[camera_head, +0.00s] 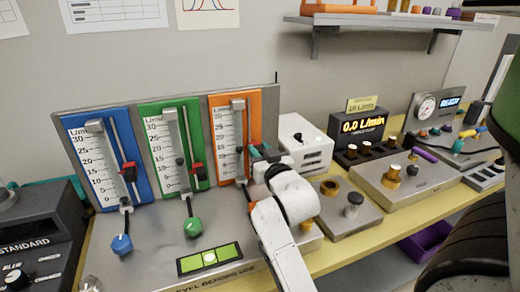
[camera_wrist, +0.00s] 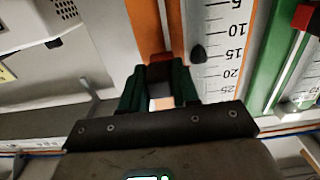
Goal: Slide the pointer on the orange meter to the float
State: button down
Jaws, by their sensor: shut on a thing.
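The orange meter (camera_head: 255,108) is the rightmost of three upright flow meters in the head view. It also shows at the top of the wrist view (camera_wrist: 174,28), upside down. Its dark float (camera_wrist: 197,53) sits in the tube near the 15 mark as seen from the wrist; it also shows in the head view (camera_head: 239,150). The dark red pointer (camera_wrist: 155,59) is on the rail beside the tube, at about the float's height in the wrist view. My gripper (camera_wrist: 158,80), with dark green fingers, is shut on the pointer; in the head view (camera_head: 259,152) it hides the pointer.
The green meter (camera_head: 201,135) and blue meter (camera_head: 134,150) stand left of the orange one, with red sliders. A white box (camera_head: 305,143) stands close right of my gripper. A green level (camera_head: 209,259) lies on the base in front.

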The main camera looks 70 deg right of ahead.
jog(key=shift+r, duration=0.15)
jog(key=c, duration=1.2)
grip_release()
jog(key=b+v, duration=0.1)
jog(key=v, duration=1)
